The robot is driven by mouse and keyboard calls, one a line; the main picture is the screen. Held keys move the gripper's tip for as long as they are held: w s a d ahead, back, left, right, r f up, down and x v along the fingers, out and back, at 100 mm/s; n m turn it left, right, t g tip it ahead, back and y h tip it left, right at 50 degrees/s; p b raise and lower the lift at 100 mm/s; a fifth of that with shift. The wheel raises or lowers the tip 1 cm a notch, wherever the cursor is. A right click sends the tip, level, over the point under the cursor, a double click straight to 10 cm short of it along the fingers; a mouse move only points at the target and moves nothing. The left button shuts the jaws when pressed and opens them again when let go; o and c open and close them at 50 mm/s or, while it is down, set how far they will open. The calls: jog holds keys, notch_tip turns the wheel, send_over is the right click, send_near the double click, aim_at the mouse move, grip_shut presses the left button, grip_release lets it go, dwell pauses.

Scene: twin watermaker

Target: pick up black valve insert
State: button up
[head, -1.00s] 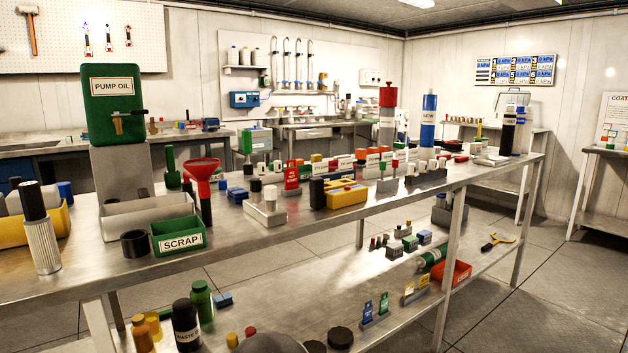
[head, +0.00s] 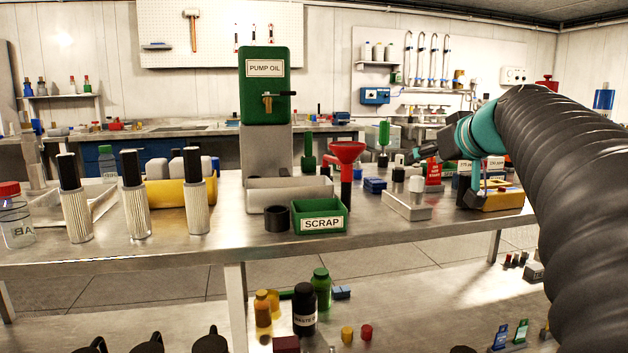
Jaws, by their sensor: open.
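A pale block (head: 407,207) stands on the steel bench, right of centre. A small piece with a black top (head: 398,174) stands upright in it and looks like the black valve insert. A white-topped piece (head: 416,184) stands beside it. My gripper (head: 410,157) comes in from the right on my arm and is just above and behind these pieces in the picture, pointing left. It is small and dark here; nothing shows held in it. It is open, and I see no contact with the black-topped piece. My arm covers the bench to the right.
A yellow case (head: 503,200) lies right, under my arm. Several black-topped filters (head: 135,205) stand at the left. The bench front between them is clear.

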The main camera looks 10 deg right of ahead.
aim_at(402, 170)
jog(key=x, duration=0.5)
jog(key=p+x, duration=0.1)
jog(key=x, duration=0.1)
jog(key=shift+w+d+r, duration=0.2)
jog(key=shift+w+d, duration=0.05)
jog(key=shift+w, duration=0.1)
jog(key=shift+d+f+p+x, duration=0.1)
jog(key=shift+f+p+x, duration=0.05)
jog(key=shift+x, duration=0.9)
jog(key=shift+d+f+p+x, duration=0.1)
jog(key=shift+f+x, duration=0.1)
jog(key=shift+x, duration=0.85)
jog(key=shift+d+f+p+x, duration=0.15)
jog(key=shift+x, duration=0.95)
jog(key=shift+s, duration=0.2)
grip_shut()
